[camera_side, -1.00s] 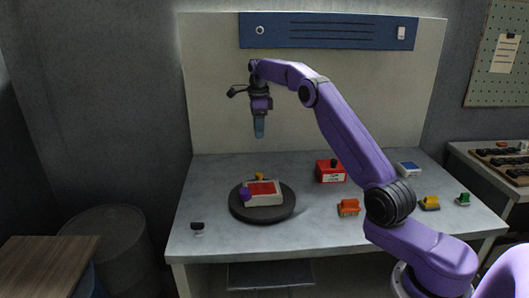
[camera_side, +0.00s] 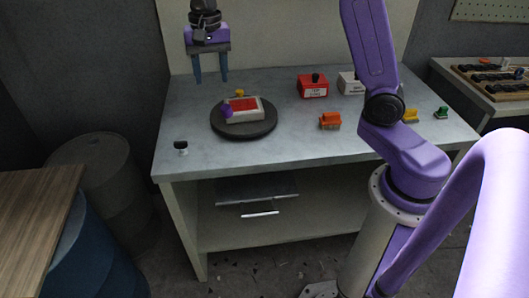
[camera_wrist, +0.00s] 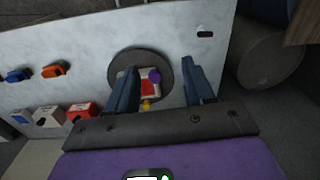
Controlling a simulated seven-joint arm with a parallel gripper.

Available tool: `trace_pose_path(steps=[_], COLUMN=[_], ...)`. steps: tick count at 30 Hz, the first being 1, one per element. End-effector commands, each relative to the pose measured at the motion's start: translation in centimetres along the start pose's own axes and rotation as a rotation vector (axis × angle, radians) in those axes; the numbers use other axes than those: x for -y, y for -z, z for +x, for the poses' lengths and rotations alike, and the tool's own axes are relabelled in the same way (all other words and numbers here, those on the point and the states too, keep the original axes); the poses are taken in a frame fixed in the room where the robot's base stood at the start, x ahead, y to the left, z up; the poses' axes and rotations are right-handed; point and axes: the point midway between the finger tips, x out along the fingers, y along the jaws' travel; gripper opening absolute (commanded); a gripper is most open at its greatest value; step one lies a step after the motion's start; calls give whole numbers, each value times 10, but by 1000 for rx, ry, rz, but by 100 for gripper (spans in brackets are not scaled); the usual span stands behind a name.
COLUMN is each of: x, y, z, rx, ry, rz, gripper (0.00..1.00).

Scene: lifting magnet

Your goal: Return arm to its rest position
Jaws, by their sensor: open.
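My gripper (camera_side: 211,80) is open and empty, fingers pointing down. It hangs in the air, and in the side view its tips appear over the back left of the table. In the wrist view both blue fingers (camera_wrist: 157,68) are spread wide with nothing held between them. The round dark turntable (camera_side: 263,131) is below and apart from the gripper. On it sits a white block with a red top (camera_side: 246,105), with a purple knob (camera_side: 226,112) and a small yellow part (camera_side: 240,93) beside it.
Red box (camera_side: 312,88), white box (camera_side: 350,83), orange item (camera_side: 330,121), yellow item (camera_side: 410,116) and green item (camera_side: 441,112) stand to the right. A small black-topped piece (camera_side: 181,147) sits near the table's (camera_side: 225,160) left front corner. The middle front is clear.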

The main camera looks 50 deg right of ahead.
Motion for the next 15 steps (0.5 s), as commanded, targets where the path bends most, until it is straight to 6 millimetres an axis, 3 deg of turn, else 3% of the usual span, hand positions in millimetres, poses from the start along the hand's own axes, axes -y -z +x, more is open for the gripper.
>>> trace_pose_path(steps=[1,6,15], x=[-6,-31,-103], y=[-20,-80,-168], z=[-1,2,17], rx=[0,0,0], ry=[2,6,14], rz=[-102,-444,-1049], gripper=[53,53,53])
